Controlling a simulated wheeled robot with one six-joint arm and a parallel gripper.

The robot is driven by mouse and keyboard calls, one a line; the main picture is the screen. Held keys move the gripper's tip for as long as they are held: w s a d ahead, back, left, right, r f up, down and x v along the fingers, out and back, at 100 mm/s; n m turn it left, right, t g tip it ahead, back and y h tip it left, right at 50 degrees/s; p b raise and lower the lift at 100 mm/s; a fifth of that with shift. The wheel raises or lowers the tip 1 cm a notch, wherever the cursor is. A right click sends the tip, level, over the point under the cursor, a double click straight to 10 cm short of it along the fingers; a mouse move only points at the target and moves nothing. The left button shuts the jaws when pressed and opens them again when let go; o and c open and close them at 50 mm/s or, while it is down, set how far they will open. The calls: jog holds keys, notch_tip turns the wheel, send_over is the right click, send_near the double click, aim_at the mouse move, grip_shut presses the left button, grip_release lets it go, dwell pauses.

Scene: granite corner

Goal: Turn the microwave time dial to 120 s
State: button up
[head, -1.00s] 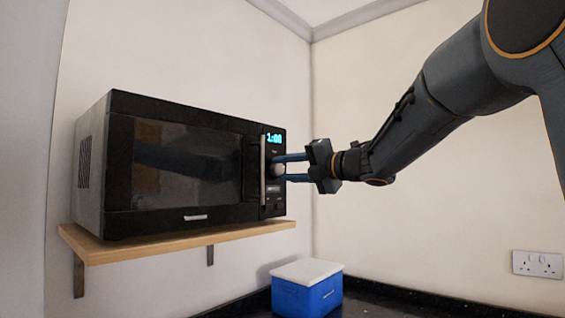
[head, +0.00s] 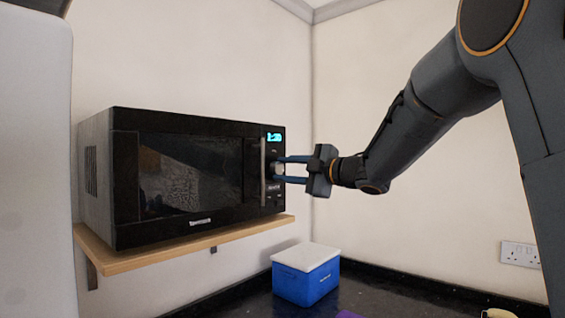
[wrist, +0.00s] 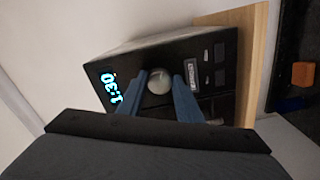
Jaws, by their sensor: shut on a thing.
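The black microwave (head: 185,170) stands on a wooden shelf, its door closed. Its lit display (head: 274,137) reads 1:30, and the same digits show upside down in the wrist view (wrist: 112,90). The round silver-grey time dial (wrist: 159,81) sits on the control panel below the display. My gripper (head: 281,169) reaches the panel from the right. Its two blue fingers are shut on the dial, one on each side, as the wrist view (wrist: 160,85) also shows. In the head view the fingers partly hide the dial.
The wooden shelf (head: 125,262) carries the microwave. The vertical door handle (head: 263,172) is close to the left of my fingers. A blue box with a white lid (head: 305,284) stands on the dark counter below. A wall socket (head: 520,254) is at right.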

jog(key=shift+f+m+p, duration=0.1)
jog(key=shift+m+p, duration=0.35)
jog(key=shift+m, duration=0.25)
jog(key=shift+f, duration=0.1)
jog(key=o, duration=1)
jog(key=shift+d, duration=0.15)
jog(key=shift+s+d, duration=0.1)
jog(key=shift+s, duration=0.05)
jog(key=b+v, duration=0.2)
jog(key=v, duration=0.5)
jog(key=shift+b, duration=0.4)
